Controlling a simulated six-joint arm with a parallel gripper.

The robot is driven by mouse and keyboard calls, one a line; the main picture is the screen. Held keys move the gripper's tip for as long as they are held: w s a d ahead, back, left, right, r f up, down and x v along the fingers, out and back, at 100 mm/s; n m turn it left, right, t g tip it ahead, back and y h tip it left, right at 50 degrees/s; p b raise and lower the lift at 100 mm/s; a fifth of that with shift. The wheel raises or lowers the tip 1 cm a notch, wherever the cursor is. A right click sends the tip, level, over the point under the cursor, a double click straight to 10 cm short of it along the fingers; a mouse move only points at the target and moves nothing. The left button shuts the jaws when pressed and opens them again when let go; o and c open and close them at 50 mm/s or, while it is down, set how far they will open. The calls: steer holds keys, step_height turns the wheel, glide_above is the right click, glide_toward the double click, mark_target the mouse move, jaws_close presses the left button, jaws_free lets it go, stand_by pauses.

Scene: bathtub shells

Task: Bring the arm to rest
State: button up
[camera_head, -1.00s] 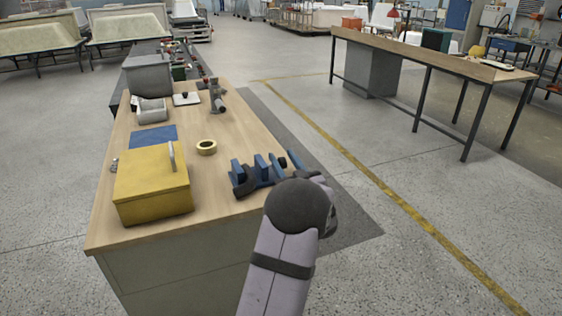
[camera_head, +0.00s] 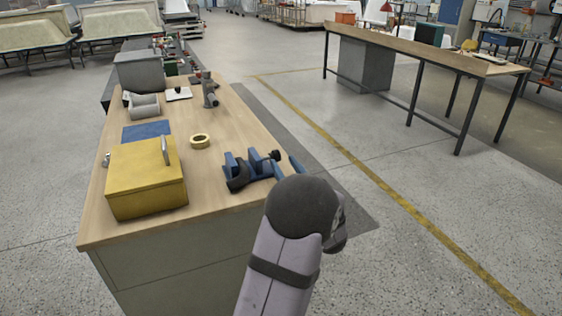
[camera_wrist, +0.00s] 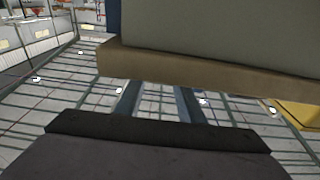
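My arm rises from the bottom of the head view, its rounded dark joint in front of the bench's right front corner. It hides most of my gripper in that view. In the wrist view my gripper (camera_wrist: 160,103) shows two blue-grey fingers standing apart, with nothing visible between them. The wooden workbench (camera_head: 205,188) stands to the left of the arm. A wood-coloured edge and a grey-green panel fill the top of the wrist view, above the fingers; I cannot tell the distance between them.
On the bench are a yellow box (camera_head: 145,185), a tape roll (camera_head: 200,141), a blue sheet (camera_head: 147,131), a grey bin (camera_head: 144,72) and a blue-and-black tool (camera_head: 255,165) near the right edge. A long table (camera_head: 425,55) stands at the right. Open floor lies between.

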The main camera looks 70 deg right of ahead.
steer(key=shift+s+a, duration=0.2)
steer(key=shift+a, duration=0.05)
stand_by(0.3)
